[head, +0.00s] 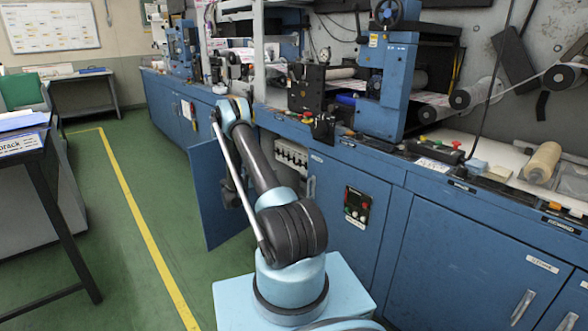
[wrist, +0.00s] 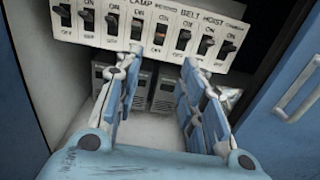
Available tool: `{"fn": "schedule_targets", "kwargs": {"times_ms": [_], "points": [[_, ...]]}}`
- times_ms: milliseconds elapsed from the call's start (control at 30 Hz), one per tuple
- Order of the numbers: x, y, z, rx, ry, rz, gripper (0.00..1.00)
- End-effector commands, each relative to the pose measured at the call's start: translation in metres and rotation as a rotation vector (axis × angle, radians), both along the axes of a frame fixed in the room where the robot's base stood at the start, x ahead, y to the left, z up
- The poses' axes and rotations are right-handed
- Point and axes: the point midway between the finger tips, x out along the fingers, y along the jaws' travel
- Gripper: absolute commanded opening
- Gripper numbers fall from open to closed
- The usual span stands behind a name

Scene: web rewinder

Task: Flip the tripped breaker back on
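The breaker panel (wrist: 122,38) crosses the top of the wrist view as a pale strip with a row of several dark switches. Printed labels include LAMP, BELT and HOIST. One breaker (wrist: 160,33), between the LAMP and BELT labels, shows an orange mark; its exact lever position is too small to tell. The panel also shows in the head view (head: 291,156), inside the open cabinet. My gripper (wrist: 160,60) is open and empty, its two fingers apart just below the orange-marked breaker. I cannot tell whether the fingertips touch the panel.
The open blue cabinet door (head: 213,198) stands left of the opening. Grey boxes (wrist: 165,92) sit inside below the panel. A door with a handle (wrist: 297,90) is close on the right. Green floor with a yellow line (head: 140,215) is clear at left.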

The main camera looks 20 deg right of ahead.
Motion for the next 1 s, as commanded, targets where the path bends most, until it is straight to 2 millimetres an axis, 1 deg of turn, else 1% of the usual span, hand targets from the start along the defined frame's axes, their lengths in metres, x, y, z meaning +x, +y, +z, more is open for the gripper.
{"fn": "schedule_targets", "kwargs": {"times_ms": [133, 267, 1000], "points": [[0.001, -0.003, -0.005, -0.013, 0.008, 0.0, 0.37], [0.005, -0.016, -0.005, -0.013, 0.008, -0.001, 0.37], [0.048, -0.135, -0.005, -0.012, 0.007, -0.001, 0.37]]}}
